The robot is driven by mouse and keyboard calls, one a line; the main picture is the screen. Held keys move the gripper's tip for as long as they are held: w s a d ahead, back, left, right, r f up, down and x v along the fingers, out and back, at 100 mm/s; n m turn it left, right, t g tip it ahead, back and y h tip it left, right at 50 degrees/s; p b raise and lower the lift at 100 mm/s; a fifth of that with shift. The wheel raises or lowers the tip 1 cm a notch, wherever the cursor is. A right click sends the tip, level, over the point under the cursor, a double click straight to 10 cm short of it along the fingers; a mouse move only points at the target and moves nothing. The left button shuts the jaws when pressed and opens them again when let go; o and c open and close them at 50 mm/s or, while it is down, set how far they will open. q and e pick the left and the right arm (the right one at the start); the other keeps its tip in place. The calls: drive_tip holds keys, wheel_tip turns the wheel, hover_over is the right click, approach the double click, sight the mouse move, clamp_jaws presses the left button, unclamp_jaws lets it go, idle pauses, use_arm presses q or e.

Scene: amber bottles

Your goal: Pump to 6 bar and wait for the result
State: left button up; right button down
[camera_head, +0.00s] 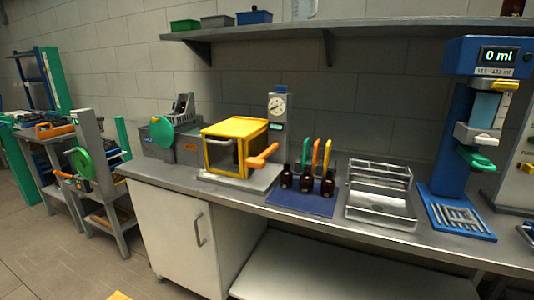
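A round white dial gauge (277,106) is mounted on a grey post behind a yellow chamber (235,142) on the bench. Its needle and numbers are too small to read. A small green display (276,127) sits below the dial, also unreadable. The chamber has a dark window in front and an orange handle (263,156) at its right side. Several dark amber bottles (306,180) stand upright on a blue mat (296,207) to the right of the chamber. Neither of my grippers is in view.
A blue dispenser (449,148) reading "0 ml" is further right. A grey machine with a green disc (175,132) is left of the chamber. A wall shelf (340,22) holds small bins. The floor at left is open.

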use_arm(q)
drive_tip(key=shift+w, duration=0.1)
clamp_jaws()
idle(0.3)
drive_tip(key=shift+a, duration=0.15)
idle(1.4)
